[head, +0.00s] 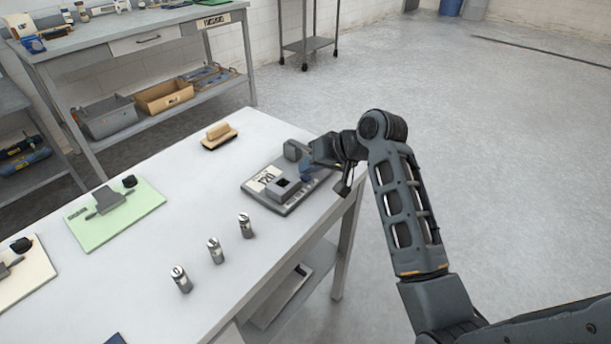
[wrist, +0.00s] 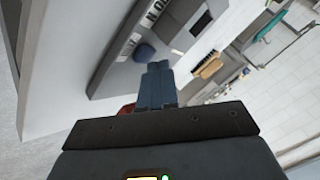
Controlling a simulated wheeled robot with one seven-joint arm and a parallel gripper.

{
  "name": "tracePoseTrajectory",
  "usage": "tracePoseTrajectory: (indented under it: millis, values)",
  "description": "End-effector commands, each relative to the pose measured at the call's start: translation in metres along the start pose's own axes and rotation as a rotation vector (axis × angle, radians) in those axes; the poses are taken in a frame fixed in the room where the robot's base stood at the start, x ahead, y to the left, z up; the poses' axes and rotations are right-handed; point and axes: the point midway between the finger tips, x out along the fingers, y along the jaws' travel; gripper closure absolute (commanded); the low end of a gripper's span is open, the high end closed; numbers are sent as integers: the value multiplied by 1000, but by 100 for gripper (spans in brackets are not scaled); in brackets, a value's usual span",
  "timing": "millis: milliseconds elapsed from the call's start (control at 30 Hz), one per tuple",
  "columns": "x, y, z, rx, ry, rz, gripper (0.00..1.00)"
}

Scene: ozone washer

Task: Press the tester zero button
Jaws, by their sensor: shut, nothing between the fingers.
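The tester (head: 262,199) is a flat grey device with a white label and a raised block with a dark square opening, near the right edge of the white table. In the wrist view, the tester (wrist: 117,75) shows tilted, with a round dark blue button (wrist: 145,51) on its top. My gripper (head: 307,174) is over the tester's right part, with its blue fingers together and empty. In the wrist view, the fingertips (wrist: 159,65) appear just beside the blue button; I cannot tell whether they touch it. A red part (wrist: 127,108) is mostly hidden behind my gripper.
Several metal cylinders (head: 215,250) stand in front of the tester. A tan-handled block (head: 219,136) lies behind it. A green mat (head: 116,212) with a grey fixture lies at left. A workbench with bins (head: 165,97) stands behind. The floor at right is clear.

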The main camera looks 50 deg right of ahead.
Motion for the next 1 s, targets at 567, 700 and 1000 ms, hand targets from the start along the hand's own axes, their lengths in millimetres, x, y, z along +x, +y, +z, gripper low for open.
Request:
tracePoseTrajectory:
  millis: [567, 700, 1000]
  values:
    - [4, 3, 3, 0, -1, 0, 100]
    - [5, 4, 4, 0, -1, 0, 100]
    - [6, 5, 5, 0, -1, 0, 100]
